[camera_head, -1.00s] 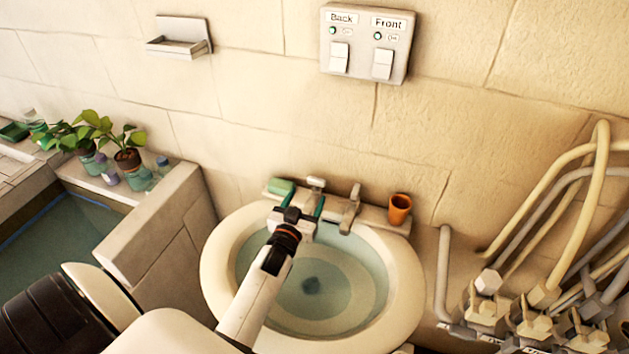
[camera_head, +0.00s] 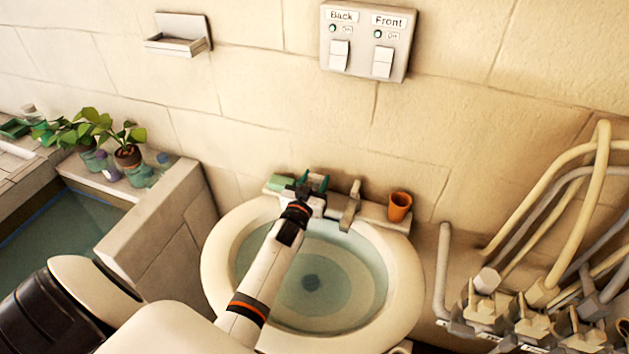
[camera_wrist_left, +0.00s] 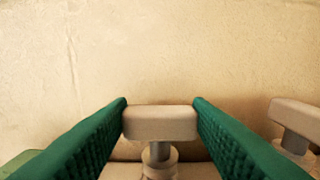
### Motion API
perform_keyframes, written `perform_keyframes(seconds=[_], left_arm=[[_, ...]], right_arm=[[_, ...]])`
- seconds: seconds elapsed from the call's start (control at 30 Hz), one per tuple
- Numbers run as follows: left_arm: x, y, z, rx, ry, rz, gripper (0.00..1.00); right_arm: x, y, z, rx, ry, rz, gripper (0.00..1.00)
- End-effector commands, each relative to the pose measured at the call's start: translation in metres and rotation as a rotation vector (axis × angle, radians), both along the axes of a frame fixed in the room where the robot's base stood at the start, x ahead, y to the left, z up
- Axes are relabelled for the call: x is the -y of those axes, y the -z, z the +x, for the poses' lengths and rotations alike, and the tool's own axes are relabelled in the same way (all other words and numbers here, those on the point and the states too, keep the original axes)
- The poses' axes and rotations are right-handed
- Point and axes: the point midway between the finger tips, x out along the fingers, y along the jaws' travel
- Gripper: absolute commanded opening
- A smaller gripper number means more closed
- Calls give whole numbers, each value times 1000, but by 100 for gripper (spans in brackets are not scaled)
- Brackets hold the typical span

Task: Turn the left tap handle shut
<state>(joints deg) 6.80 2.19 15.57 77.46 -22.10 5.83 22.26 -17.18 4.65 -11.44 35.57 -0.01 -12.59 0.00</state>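The left tap handle (camera_wrist_left: 160,122) is a pale bar on a short grey stem. It shows in the left wrist view between the tips of my left gripper's two green fingers. My left gripper (camera_head: 312,183) is over the back rim of the washbasin (camera_head: 218,262) at the left tap, and it hides most of this tap in the head view. The fingers are spread wide, one at each end of the handle (camera_wrist_left: 160,107); I cannot tell whether they touch it. My right gripper is not in view.
A second tap (camera_head: 350,205) stands close on the right and also shows in the left wrist view (camera_wrist_left: 295,118). An orange cup (camera_head: 399,207) is at the right of the ledge, and a green block (camera_head: 279,184) at the left. The wall is close behind.

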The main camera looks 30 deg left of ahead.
Motion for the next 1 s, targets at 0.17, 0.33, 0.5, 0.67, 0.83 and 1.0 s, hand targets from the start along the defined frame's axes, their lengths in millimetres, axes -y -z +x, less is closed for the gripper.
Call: perform_keyframes(seconds=[0.17, 0.33, 0.5, 0.67, 0.83, 1.0], left_arm=[[0, 0, 0, 0, 2, 1, 23], [-2, -1, 0, -1, 28, 5, 23], [-3, -1, -1, -3, 101, 8, 23], [-6, 0, -1, -5, 212, 12, 23], [-10, 2, -1, -6, 363, 14, 22], [-12, 5, 0, -5, 523, 12, 23]], right_arm=[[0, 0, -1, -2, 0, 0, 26], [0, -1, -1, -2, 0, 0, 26], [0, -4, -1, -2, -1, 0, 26], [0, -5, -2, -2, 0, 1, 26], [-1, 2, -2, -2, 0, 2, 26], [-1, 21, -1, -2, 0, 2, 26]])
